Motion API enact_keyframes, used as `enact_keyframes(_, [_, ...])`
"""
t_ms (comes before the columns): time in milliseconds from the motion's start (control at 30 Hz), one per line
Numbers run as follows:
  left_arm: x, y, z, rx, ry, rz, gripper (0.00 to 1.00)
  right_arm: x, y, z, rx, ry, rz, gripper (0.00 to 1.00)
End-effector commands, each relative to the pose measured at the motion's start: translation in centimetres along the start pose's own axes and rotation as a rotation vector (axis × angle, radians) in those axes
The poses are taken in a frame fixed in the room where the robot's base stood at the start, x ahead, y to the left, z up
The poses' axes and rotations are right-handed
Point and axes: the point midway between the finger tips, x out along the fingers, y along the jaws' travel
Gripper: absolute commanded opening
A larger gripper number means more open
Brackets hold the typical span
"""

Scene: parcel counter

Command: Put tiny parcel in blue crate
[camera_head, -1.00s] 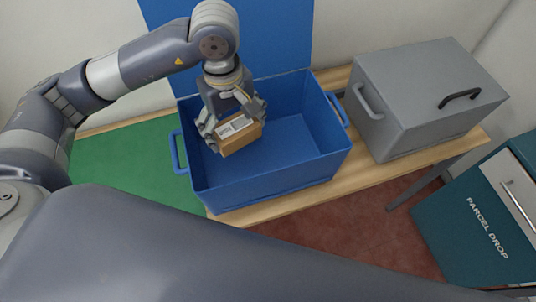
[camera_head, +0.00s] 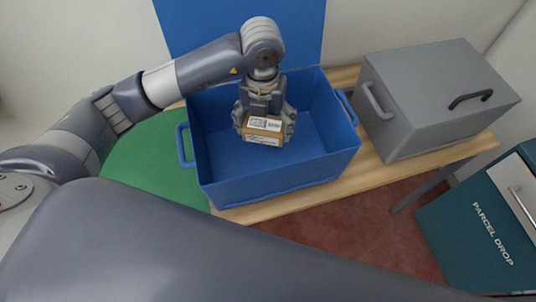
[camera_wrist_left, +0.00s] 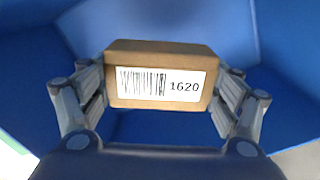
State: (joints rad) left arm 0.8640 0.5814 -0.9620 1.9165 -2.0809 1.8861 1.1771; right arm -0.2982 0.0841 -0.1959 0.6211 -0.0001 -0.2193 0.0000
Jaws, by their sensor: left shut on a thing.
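The tiny parcel (camera_head: 263,131) is a small brown box with a white label. In the left wrist view the parcel (camera_wrist_left: 160,60) shows a barcode and the number 1620. My left gripper (camera_head: 264,120) is shut on the parcel, with one finger on each side of it. The blue crate (camera_head: 280,188) stands on the wooden counter with its top open. The gripper and parcel are over the crate's opening, with blue walls all round in the wrist view. I cannot tell how far the parcel is above the crate floor. My right gripper is not in view.
A grey lidded box (camera_head: 438,95) with handles stands on the counter right of the crate. A green mat (camera_head: 150,165) lies to the left. A teal parcel drop cabinet (camera_head: 485,225) stands at the lower right. A blue panel (camera_head: 240,25) is behind the crate.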

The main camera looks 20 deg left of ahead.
Motion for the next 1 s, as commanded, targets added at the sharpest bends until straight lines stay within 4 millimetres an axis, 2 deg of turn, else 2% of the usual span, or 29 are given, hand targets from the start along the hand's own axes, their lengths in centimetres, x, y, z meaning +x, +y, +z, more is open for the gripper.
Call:
enact_keyframes(100, [0.7, -0.4, 0.3, -0.216, 0.001, 0.002, 0.54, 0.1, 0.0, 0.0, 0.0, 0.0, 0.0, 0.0])
enact_keyframes(300, [1.3, -0.8, 0.6, -0.438, 0.002, 0.006, 0.54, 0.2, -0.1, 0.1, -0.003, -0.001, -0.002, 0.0])
enact_keyframes(433, [2.5, -0.7, 0.5, -0.484, 0.005, 0.01, 0.54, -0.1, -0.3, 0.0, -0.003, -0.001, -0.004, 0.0])
enact_keyframes(600, [5.6, -0.7, 0.5, -0.487, 0.006, 0.01, 0.54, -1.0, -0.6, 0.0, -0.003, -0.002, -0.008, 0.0])
enact_keyframes(1000, [10.5, -0.7, 0.5, -0.485, 0.003, 0.009, 0.54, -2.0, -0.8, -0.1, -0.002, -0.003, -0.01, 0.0])
